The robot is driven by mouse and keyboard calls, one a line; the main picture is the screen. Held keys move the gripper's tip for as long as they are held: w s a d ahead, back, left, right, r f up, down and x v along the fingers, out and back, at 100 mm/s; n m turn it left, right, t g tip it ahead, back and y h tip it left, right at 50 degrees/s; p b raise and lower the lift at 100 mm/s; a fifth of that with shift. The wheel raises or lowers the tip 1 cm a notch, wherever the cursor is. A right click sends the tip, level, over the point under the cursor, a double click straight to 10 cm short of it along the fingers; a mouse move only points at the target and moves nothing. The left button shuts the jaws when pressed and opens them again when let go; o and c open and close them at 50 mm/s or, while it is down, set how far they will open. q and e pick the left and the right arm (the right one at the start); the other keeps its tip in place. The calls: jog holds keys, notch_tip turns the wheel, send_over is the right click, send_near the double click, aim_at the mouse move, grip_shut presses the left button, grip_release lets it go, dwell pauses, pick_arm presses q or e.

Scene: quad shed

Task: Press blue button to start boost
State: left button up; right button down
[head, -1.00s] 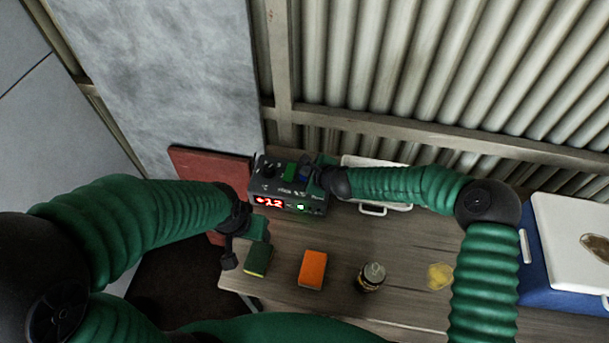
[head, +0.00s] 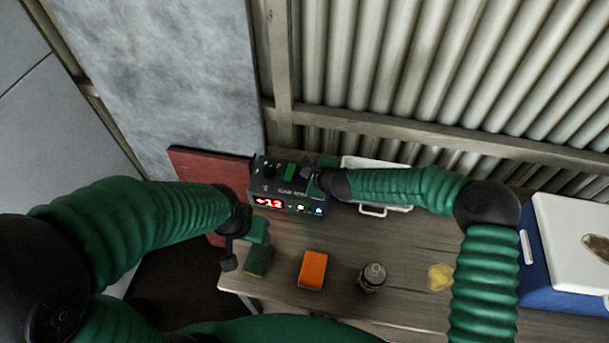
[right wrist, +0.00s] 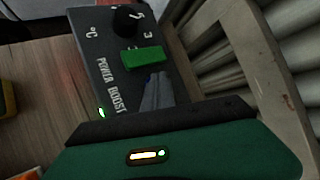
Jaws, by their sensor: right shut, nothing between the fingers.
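The dark control box (head: 262,187) stands at the back of the bench, with a red display (head: 269,203) and small lights on its front. A blue light (head: 319,211) glows beside a pale green one. A green button (head: 290,171) is on its top and also shows in the right wrist view (right wrist: 142,58), near the words POWER BOOST. My right gripper (head: 306,173) is shut and empty, its tips over the box top beside the green button. The blue button is mostly hidden by it; contact cannot be told. My left gripper (head: 231,256) hangs at the bench's left end, its fingers unclear.
A green sponge (head: 258,262), an orange sponge (head: 313,270), a can (head: 372,277) and a yellow piece (head: 440,277) lie along the bench front. A white tray (head: 385,210) is right of the box. A blue and white cooler (head: 570,245) stands far right.

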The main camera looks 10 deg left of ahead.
jog(key=shift+r+p, duration=0.55)
jog(key=shift+r, duration=0.25)
jog(key=shift+r, duration=0.1)
notch_tip(320, 180, up, 5)
jog(key=p, duration=0.4)
